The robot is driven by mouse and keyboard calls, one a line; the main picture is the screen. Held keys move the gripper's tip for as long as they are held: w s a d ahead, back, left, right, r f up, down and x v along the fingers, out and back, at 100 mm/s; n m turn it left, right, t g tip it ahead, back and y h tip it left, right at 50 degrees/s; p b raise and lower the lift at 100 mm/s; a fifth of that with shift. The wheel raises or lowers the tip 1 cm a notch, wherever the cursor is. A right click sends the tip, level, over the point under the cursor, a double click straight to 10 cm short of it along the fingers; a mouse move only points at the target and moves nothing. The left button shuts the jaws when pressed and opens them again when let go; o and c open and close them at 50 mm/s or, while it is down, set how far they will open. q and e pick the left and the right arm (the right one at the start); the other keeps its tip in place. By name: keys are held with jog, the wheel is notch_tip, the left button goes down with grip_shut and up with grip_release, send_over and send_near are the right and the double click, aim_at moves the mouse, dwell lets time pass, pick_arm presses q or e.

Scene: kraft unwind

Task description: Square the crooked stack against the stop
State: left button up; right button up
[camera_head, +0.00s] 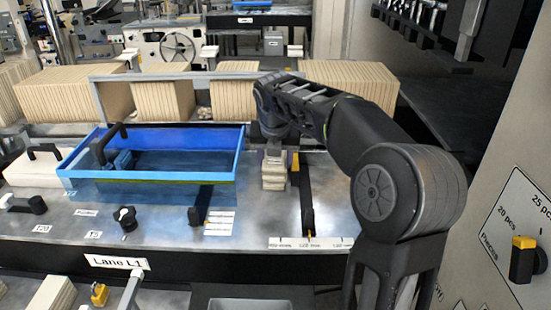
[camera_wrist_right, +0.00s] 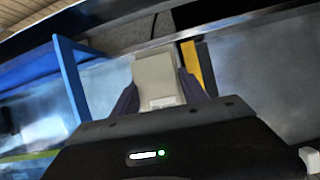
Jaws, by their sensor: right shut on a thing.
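The stack (camera_head: 274,174) is a small pile of pale grey-beige pieces on the metal bench, with layers not quite flush. My right gripper (camera_head: 273,142) reaches down over it from above. In the right wrist view, the stack's pale top (camera_wrist_right: 157,75) sits between the two dark fingers of the right gripper (camera_wrist_right: 158,98), which is shut on it. The stop seems to be the dark bar (camera_head: 306,200) with a yellow end, just right of the stack; its yellow part also shows in the wrist view (camera_wrist_right: 190,62). Whether they touch is unclear. My left gripper is out of view.
A blue-rimmed tray (camera_head: 150,176) stands close left of the stack. Larger beige stacks (camera_head: 349,82) line the back behind a metal rail. Another dark bar (camera_head: 200,207) and a black knob (camera_head: 125,216) are on the bench. A scale strip (camera_head: 310,242) runs along the front.

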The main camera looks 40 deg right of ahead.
jog(key=shift+d+f, duration=0.1)
jog(key=o, duration=1.5)
jog(key=shift+c, duration=0.2)
jog(key=shift+r, duration=0.45)
jog(key=v, duration=0.6)
jog(key=shift+s+f, duration=0.1)
jog(key=shift+s, duration=0.05)
jog(key=shift+a+r, duration=0.5)
jog(key=shift+r, duration=0.05)
jog(key=shift+a+f, duration=0.1)
